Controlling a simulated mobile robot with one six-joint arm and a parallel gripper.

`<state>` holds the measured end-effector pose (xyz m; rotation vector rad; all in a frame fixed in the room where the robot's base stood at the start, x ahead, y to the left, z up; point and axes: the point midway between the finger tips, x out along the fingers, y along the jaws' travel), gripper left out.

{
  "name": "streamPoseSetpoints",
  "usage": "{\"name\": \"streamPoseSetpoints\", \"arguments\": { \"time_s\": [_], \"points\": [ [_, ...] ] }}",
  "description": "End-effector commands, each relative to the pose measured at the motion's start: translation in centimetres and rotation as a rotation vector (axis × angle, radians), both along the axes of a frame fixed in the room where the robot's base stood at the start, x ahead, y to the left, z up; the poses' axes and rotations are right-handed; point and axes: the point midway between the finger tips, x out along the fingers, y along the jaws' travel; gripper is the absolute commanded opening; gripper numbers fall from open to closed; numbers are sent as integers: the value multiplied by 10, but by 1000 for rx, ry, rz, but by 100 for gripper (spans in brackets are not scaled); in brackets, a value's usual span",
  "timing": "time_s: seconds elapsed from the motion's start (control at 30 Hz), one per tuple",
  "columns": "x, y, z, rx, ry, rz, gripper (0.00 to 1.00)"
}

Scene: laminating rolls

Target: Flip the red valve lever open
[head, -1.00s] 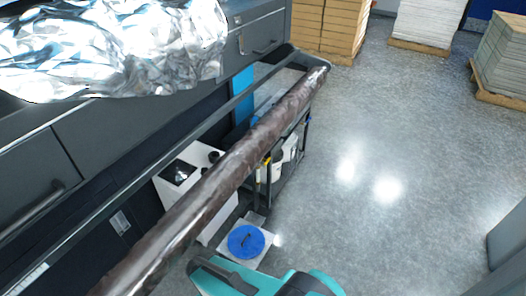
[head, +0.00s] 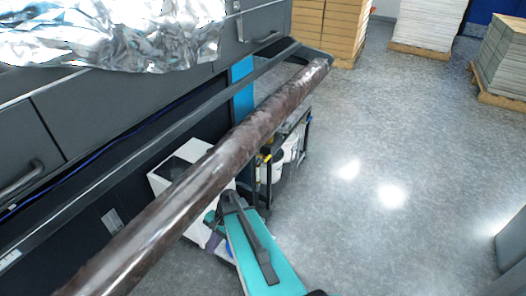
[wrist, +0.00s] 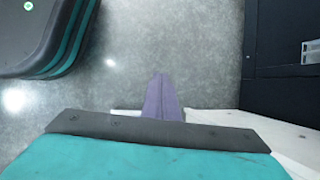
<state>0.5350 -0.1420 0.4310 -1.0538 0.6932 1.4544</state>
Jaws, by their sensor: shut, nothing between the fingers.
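I do not see a red valve lever in either view. My gripper (wrist: 160,80) shows in the wrist view as purple fingers pressed together, shut and empty, with grey floor behind their tips. In the head view my teal arm reaches up from the bottom centre. A bit of purple gripper (head: 213,241) shows at its left, low beside the white box (head: 168,166). The arm and the long roll hide part of that box, including whatever is on its near side.
A long brown, shiny roll (head: 205,178) slants across the head view above the box. A dark machine (head: 70,130) with silver film (head: 110,35) stands at left. A small cart (head: 290,150) is beyond the box.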

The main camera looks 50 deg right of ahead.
Motion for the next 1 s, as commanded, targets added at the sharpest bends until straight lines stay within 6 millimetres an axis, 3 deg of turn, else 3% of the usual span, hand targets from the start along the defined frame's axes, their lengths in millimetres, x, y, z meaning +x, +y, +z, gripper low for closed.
{"name": "streamPoseSetpoints", "arguments": {
  "time_s": [0.03,0.2,0.5,0.73,1.0],
  "points": [
    [13,-20,1,15,-11,-77,0],
    [41,-77,24,78,-37,-322,0],
    [70,-191,77,217,-88,-725,0],
    [68,-284,127,351,-134,-1004,0],
    [41,-387,194,524,-193,-1279,0]
  ]
}}
